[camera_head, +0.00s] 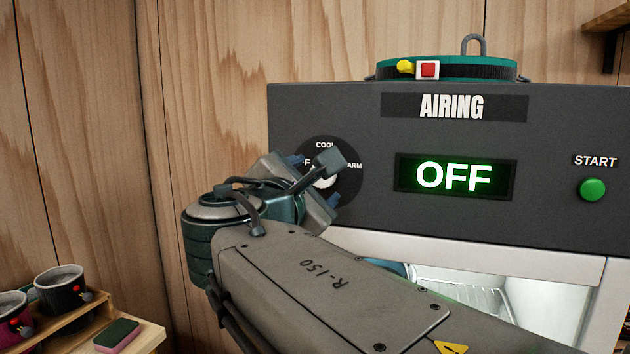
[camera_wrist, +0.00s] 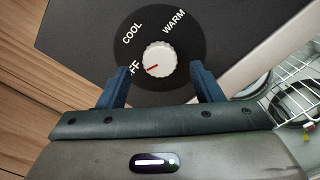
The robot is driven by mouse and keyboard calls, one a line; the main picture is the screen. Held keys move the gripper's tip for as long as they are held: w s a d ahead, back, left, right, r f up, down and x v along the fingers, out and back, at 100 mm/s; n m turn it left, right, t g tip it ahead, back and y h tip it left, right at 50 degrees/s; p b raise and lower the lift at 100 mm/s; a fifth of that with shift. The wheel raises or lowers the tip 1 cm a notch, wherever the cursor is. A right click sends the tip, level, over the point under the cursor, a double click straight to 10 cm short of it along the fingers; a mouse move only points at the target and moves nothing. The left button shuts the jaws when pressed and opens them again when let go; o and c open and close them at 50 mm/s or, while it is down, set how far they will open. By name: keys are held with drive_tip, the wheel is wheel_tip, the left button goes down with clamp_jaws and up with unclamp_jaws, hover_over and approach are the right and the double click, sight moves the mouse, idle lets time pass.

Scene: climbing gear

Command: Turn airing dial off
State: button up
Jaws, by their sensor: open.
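The airing dial is a white knob (camera_wrist: 159,59) on a round black plate (camera_wrist: 190,30) marked COOL, WARM and a partly hidden OFF. In the wrist view its red pointer line aims toward the OFF mark. In the head view the plate (camera_head: 347,190) is largely hidden behind my gripper. The airing display (camera_head: 453,176) reads OFF in green. My gripper (camera_wrist: 162,78) is open and empty, its two blue fingers at either side of the knob's lower end. I see gaps between the fingers and the knob.
The dark airing cabinet (camera_head: 560,120) has a green START button (camera_head: 592,189) at right and a lit interior with a wire rack below. A teal-and-black round item (camera_head: 490,70) lies on top.

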drive_tip(key=v, duration=1)
drive_tip(key=shift+s+b, duration=0.25)
drive_tip(key=shift+b, duration=0.1)
drive_tip(key=shift+a, duration=0.1)
drive_tip(key=w+d+f+m+g+p, duration=0.25)
drive_tip(key=d+f+m+g, duration=0.5)
drive_tip(key=d+f, duration=0.6)
drive_tip(key=s+d+f+m+g+y, duration=0.2)
drive_tip(key=s+f+m+g+y, duration=0.1)
drive_tip(key=f+m, duration=0.5)
drive_tip(key=s+d+f+m+g+y+p, duration=0.1)
drive_tip(key=s+d+f+m+g+y, duration=0.2)
drive_tip(key=s+f+m, duration=0.2)
wheel_tip(320, 180, down, 7)
drive_tip(key=m, duration=0.3)
drive_tip(key=shift+g, duration=0.35)
